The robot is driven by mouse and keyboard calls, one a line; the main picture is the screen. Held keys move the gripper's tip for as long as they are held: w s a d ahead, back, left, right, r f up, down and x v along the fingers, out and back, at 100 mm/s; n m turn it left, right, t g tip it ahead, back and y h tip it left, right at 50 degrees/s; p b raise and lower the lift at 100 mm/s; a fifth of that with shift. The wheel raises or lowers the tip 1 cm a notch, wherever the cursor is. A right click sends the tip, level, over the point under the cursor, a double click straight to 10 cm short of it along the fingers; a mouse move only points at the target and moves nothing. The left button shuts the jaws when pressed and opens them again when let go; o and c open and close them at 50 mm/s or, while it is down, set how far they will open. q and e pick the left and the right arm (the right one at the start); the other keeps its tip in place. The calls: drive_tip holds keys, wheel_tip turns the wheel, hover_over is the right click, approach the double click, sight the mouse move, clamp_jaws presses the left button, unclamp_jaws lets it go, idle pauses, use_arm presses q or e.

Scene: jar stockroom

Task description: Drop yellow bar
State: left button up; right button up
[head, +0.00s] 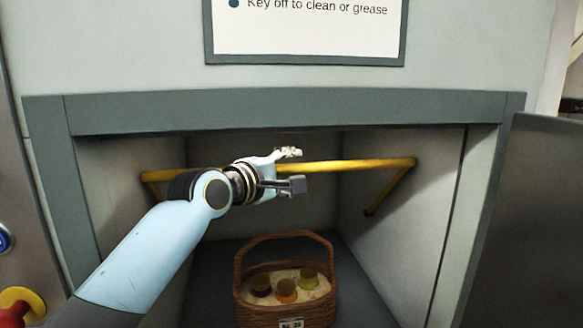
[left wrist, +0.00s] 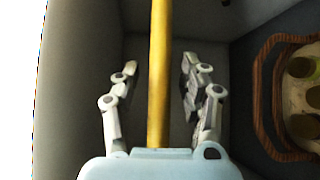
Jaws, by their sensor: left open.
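The yellow bar (head: 345,166) spans the upper part of a recess in the grey cabinet, with bent ends at both side walls. My left gripper (head: 293,169) is at the middle of the bar in the head view. In the left wrist view the yellow bar (left wrist: 159,75) runs between the two open fingers of my left gripper (left wrist: 160,80), with a gap on each side. The fingers do not appear to touch it. My right gripper is in neither view.
A brown wicker basket (head: 243,273) with several lidded jars stands on the recess floor below the bar. A dark door panel (head: 535,220) stands open at the right. A red and yellow knob (head: 20,306) is at the lower left.

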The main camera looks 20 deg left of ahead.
use_arm(q)
drive_tip(key=shift+c, duration=0.5)
clamp_jaws()
drive_tip(key=shift+f, duration=0.1)
